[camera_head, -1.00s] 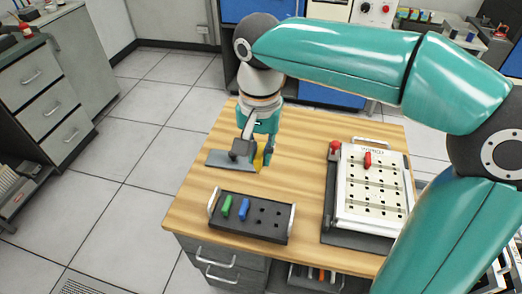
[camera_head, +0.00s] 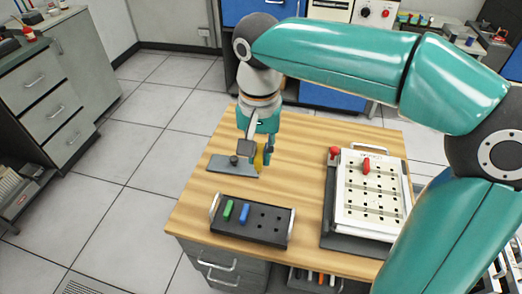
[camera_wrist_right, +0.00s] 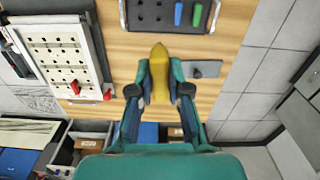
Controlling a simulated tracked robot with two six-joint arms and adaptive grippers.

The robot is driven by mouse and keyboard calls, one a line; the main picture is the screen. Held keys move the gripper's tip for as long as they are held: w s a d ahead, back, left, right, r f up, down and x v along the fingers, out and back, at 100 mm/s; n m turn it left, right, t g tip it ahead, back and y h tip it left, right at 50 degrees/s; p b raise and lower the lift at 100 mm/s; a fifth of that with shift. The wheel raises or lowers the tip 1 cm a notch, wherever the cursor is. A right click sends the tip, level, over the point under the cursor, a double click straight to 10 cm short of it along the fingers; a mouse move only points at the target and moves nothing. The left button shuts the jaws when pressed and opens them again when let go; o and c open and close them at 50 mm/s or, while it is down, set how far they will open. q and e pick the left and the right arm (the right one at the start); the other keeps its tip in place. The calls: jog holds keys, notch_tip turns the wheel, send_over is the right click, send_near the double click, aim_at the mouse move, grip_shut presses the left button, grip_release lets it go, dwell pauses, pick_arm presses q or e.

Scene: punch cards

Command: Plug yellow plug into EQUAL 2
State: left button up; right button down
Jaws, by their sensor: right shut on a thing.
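My right gripper (camera_head: 262,160) is shut on the yellow plug (camera_head: 259,157) and holds it above the wooden table. In the right wrist view the yellow plug (camera_wrist_right: 160,74) stands between the two fingers of the gripper (camera_wrist_right: 160,80). The white punch-card board (camera_head: 372,190) lies at the right of the table in a dark frame, with rows of holes. A red plug (camera_head: 367,165) stands in its top row. The board also shows in the right wrist view (camera_wrist_right: 60,32). Its labels are too small to read. My left gripper is not in view.
A black plug holder (camera_head: 272,234) with a green plug (camera_head: 228,209) and a blue plug (camera_head: 244,213) stands at the table's front. A dark grey plate (camera_head: 222,170) with a knob lies beside the gripper. The table between holder and board is clear.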

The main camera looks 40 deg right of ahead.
jog(key=w+d+f+n, duration=0.3)
jog(key=w+n, duration=0.1)
jog(key=n, duration=0.1)
jog(key=m+b, duration=0.2)
jog(key=m, duration=0.4)
send_over(365, 189)
notch_tip(365, 189, down, 13)
jog(key=shift+w+d+f+b, duration=0.1)
jog(key=shift+f+b, duration=0.85)
jog(key=shift+f, duration=0.3)
jog(key=shift+d+f+b, duration=0.1)
jog(key=shift+f+b, duration=0.85)
jog(key=shift+f, duration=0.25)
jog(key=shift+a+f+b, duration=0.1)
jog(key=shift+f+b, duration=0.9)
jog(key=shift+f, duration=0.3)
